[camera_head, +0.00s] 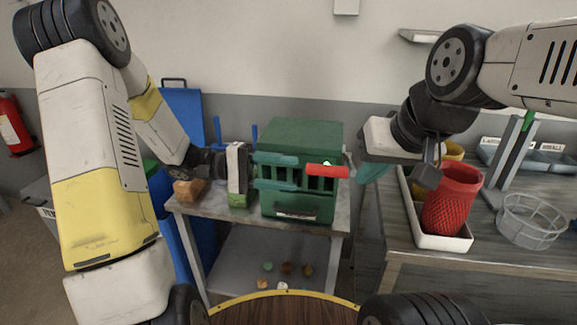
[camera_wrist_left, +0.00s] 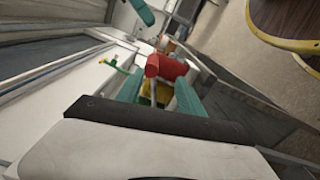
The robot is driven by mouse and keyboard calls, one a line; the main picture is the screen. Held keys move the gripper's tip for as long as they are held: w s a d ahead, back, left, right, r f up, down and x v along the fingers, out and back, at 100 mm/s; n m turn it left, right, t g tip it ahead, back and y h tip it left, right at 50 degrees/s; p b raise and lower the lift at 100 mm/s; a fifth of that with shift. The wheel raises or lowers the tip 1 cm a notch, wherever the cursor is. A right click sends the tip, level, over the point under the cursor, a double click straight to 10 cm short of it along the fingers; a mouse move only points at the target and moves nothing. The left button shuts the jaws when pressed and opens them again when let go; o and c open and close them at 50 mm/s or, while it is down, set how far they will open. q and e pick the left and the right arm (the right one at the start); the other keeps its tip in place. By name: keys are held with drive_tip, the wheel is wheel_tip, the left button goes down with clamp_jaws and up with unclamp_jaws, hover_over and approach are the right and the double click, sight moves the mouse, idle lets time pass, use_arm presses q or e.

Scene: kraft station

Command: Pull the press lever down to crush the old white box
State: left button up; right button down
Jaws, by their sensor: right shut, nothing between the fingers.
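The green press (camera_head: 300,135) stands on a grey table, with dark barred openings in its front. Its red lever handle (camera_head: 328,171) sticks out at the front right. My left gripper (camera_head: 297,173) is in front of the press, its two teal fingers apart and pointing right toward the handle. In the left wrist view the red handle (camera_wrist_left: 166,67) lies at the fingertips, roughly between them; I cannot tell whether they touch it. My right gripper (camera_head: 371,172) is shut and empty to the right of the press, partly hidden. I cannot make out the old white box.
An orange-brown block (camera_head: 188,190) and a green block (camera_head: 240,200) are on the table left of the press. At right, a white tray (camera_head: 440,243) holds a red mesh cup (camera_head: 453,200), beside a wire basket (camera_head: 530,222). Several small items lie on the lower shelf.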

use_arm(q)
drive_tip(key=w+a, duration=0.1)
drive_tip(key=a, duration=0.6)
drive_tip(key=shift+w+a, duration=0.3)
drive_tip(key=shift+a, duration=0.1)
idle(0.4)
drive_tip(key=s+r+m+t+y, duration=0.1)
drive_tip(key=s+r+y, duration=0.1)
drive_tip(key=s+y, duration=0.85)
drive_tip(key=s+a+r+t+y, duration=0.2)
drive_tip(key=a+r+t+y, duration=0.3)
drive_tip(key=t, duration=0.3)
drive_tip(key=shift+a+n+t, duration=0.3)
drive_tip(key=shift+a, duration=0.15)
drive_tip(key=shift+r, duration=0.1)
